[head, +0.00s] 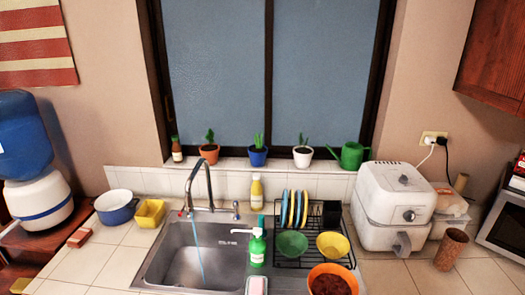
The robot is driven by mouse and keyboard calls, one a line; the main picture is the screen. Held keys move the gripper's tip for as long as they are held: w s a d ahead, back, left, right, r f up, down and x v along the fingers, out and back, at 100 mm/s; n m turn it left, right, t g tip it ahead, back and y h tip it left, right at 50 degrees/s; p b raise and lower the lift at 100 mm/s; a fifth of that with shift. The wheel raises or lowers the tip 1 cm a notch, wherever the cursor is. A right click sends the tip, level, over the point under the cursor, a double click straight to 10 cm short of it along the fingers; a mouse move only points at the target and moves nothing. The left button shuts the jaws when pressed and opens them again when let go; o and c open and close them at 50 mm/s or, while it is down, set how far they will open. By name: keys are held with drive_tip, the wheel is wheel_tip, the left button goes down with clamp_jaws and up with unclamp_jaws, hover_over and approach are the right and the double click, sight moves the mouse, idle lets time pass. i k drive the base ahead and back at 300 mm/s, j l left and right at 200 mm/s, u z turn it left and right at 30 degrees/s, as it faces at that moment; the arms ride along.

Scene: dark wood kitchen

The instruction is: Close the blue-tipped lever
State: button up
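A metal faucet (203,178) with a tall curved spout stands at the back of the steel sink (165,262). A thin bluish stream of water (199,262) runs from the spout into the basin. A small red tip (181,213) shows at the left of the faucet base. The blue-tipped lever is too small to make out clearly beside the faucet base. A separate short metal fitting (235,211) stands to the right of the faucet. My gripper is not in view.
A green soap bottle (257,250) and a dish rack (300,262) with plates and bowls stand right of the basin. An orange bowl (333,270) is in front. A blue pot (116,208) and yellow container (150,213) stand left. A white air fryer (390,205) stands right.

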sight(235, 205)
drive_tip(key=i+j, duration=0.7)
drive_tip(key=j, duration=0.25)
